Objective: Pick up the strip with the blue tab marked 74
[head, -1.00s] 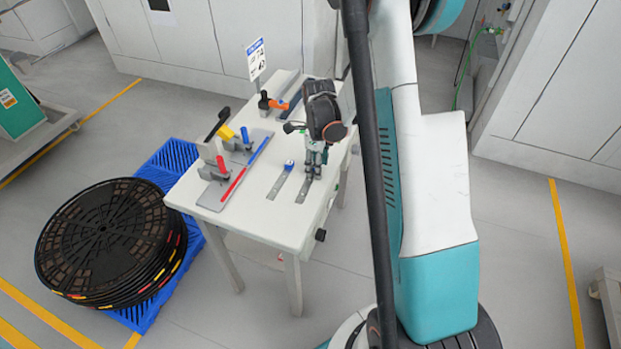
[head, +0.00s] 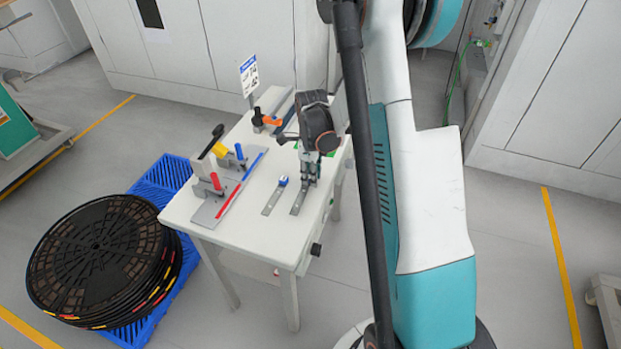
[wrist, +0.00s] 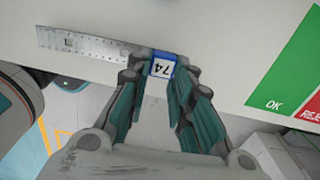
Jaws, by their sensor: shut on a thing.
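In the wrist view the strip (wrist: 90,44) is a flat grey metal piece with small holes or marks. Its blue tab (wrist: 162,67), marked 74, sits between the fingertips of my gripper (wrist: 160,80). My gripper is shut on this tabbed end, and the strip runs off to the left. In the head view my gripper (head: 310,172) is over the white table's right part, with the held strip (head: 299,202) below it. I cannot tell whether the strip touches the table. A second strip (head: 272,200) with a blue tab (head: 283,181) lies just left of it; its number is unreadable.
The white table (head: 245,235) also holds grey fixtures with a red handle (head: 216,183), a blue handle (head: 239,152) and an orange handle (head: 268,120). A sign (head: 249,76) stands behind. A green OK panel (wrist: 283,75) is beside the gripper. Black reels (head: 100,255) sit on a blue pallet.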

